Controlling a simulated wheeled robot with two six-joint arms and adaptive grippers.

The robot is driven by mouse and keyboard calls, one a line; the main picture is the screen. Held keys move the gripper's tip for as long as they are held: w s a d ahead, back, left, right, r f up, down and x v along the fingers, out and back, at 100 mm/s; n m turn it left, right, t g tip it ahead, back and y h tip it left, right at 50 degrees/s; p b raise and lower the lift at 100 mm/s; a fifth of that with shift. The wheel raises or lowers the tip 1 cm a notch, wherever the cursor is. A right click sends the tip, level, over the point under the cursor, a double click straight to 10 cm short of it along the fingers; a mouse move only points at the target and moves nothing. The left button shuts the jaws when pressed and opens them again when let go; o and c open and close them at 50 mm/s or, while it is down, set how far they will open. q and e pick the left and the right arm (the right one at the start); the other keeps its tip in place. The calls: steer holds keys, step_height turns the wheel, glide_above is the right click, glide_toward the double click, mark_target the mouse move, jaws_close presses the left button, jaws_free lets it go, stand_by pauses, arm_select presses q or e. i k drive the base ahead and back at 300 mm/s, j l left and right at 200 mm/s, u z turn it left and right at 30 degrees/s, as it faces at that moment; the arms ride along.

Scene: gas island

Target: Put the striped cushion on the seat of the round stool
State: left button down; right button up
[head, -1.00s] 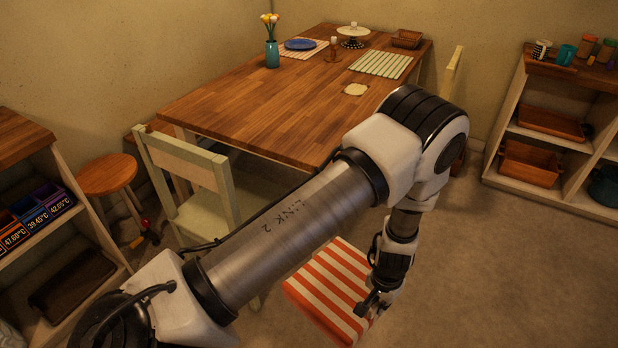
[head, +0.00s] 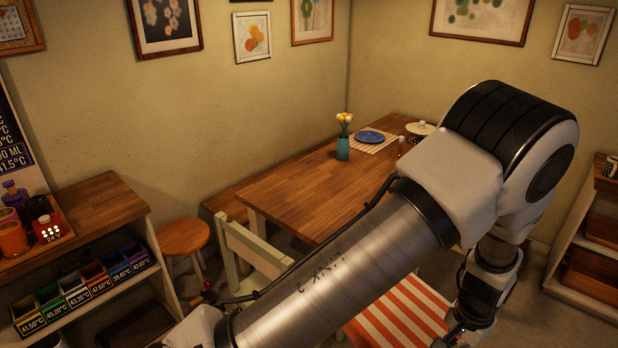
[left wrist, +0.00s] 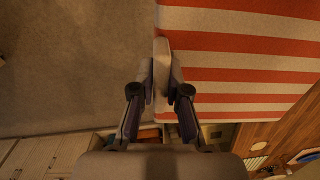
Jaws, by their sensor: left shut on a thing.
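The striped cushion (head: 398,316), orange-red and white, hangs in the air at the lower middle of the head view, partly hidden by my left arm. My left gripper (head: 447,339) is shut on its right edge; the fingertips are hard to see there. In the left wrist view the fingers (left wrist: 160,65) pinch an edge of the cushion (left wrist: 245,72), which extends to the right. The round stool (head: 182,237) has a bare brown wooden seat and stands by the wall at the left. The cushion is well apart from it. My right gripper is not in view.
A pale green chair (head: 250,250) stands between the stool and the cushion. A wooden table (head: 300,195) is behind it, and a wooden bench (head: 222,203) is by the wall. A shelf unit (head: 95,210) with several labelled bins stands left of the stool.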

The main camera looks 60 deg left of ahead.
mark_target(183, 241)
steer(key=j+u, duration=0.15)
steer(key=j, duration=1)
steer(key=j+u, duration=0.2)
steer(key=j, duration=0.95)
steer(key=j+u, duration=0.15)
steer(key=j, duration=1.05)
steer(key=i+j, duration=0.15)
steer(key=j, duration=0.25)
steer(key=i+j+u, duration=0.15)
steer(key=j, duration=0.25)
steer(key=i+j, duration=0.2)
steer(key=j, duration=0.15)
